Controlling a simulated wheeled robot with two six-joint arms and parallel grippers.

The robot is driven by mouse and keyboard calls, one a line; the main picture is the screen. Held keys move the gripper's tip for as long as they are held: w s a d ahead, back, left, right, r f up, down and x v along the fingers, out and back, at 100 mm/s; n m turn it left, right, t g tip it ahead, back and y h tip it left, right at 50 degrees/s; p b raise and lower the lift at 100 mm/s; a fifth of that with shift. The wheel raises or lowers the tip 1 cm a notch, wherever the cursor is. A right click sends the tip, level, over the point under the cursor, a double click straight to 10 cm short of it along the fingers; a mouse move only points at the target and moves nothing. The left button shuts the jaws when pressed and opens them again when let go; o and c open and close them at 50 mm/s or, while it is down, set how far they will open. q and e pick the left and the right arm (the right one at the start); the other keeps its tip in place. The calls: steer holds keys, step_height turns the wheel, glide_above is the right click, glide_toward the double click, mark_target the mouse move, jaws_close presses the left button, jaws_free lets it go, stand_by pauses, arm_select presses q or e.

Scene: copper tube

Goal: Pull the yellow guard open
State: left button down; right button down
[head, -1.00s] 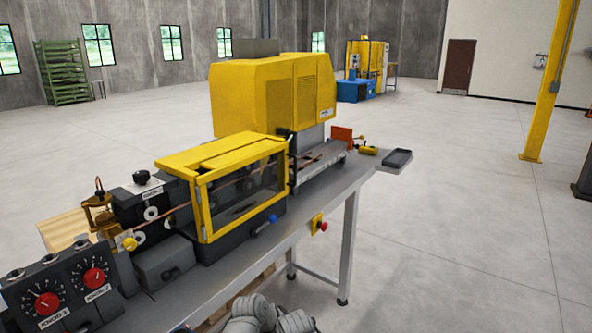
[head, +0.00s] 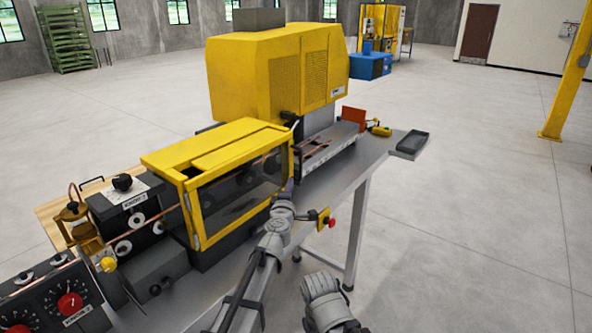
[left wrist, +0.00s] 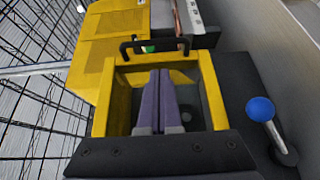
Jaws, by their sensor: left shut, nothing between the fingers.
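The yellow guard (head: 222,158) is a framed cover with a clear window over the dark rollers of the bench machine, and it looks closed. It also shows in the left wrist view (left wrist: 119,105). A black bar handle (left wrist: 155,43) is at the far edge of the guard in that view. My left gripper (head: 289,186) is at the right end of the guard's front in the head view. Its two purple fingers (left wrist: 165,73) are shut and empty, pointing toward the handle. They appear short of it, with no clear contact. My right gripper is not in view.
A blue-balled lever (left wrist: 260,109) stands right of the guard in the wrist view. The large yellow housing (head: 270,75) stands behind the guard. A red button (head: 331,222) is on the bench's front edge. Red knobs (head: 70,303) are at lower left.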

arm_select(q)
steer(key=shift+w, duration=0.15)
steer(key=w+d, duration=0.1)
steer(key=w, duration=0.8)
steer(key=shift+w, duration=0.3)
steer(key=shift+d, duration=0.15)
